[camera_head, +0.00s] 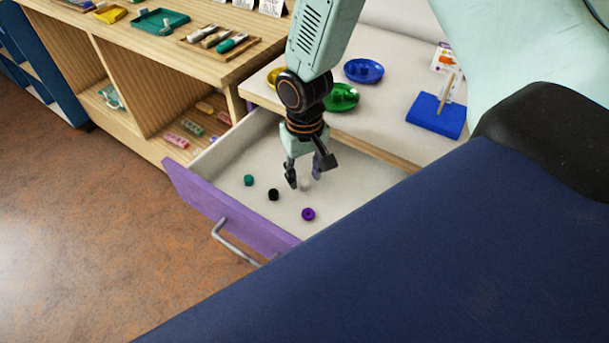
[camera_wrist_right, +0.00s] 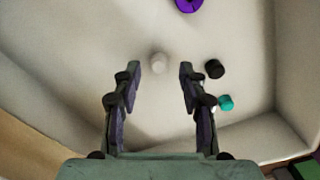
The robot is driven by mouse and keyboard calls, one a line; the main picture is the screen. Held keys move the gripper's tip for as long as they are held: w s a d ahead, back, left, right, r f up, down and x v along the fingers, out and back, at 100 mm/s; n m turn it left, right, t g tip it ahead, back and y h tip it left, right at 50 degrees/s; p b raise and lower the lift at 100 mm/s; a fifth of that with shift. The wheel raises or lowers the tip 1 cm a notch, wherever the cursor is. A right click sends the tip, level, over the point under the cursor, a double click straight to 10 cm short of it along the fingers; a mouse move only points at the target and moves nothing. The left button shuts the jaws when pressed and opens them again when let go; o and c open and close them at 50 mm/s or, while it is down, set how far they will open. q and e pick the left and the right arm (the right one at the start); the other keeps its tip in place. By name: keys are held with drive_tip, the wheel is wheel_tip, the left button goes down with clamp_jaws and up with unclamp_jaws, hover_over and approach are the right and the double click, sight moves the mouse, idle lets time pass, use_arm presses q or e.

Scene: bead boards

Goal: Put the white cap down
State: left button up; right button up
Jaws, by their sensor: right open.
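The white cap (camera_head: 305,185) stands on the pale floor of the open drawer (camera_head: 345,163), below my right gripper. In the right wrist view the white cap (camera_wrist_right: 158,62) lies beyond and between the fingertips, with a gap to each finger. My right gripper (camera_head: 307,182) is open and empty over the drawer; its open fingers also show in the right wrist view (camera_wrist_right: 158,72). One finger partly overlaps the area beside the cap in the head view. My left gripper is not in view.
The drawer also holds a black cap (camera_head: 273,195), a teal cap (camera_head: 249,180) and a purple ring-shaped piece (camera_head: 308,214). The purple drawer front (camera_head: 225,208) has a metal handle.

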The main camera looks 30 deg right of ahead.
sight(305, 183)
wheel_tip(305, 183, up, 10)
drive_tip(key=p, duration=0.2)
drive_tip(key=shift+s+r, duration=0.15)
drive_tip(key=shift+r, duration=0.05)
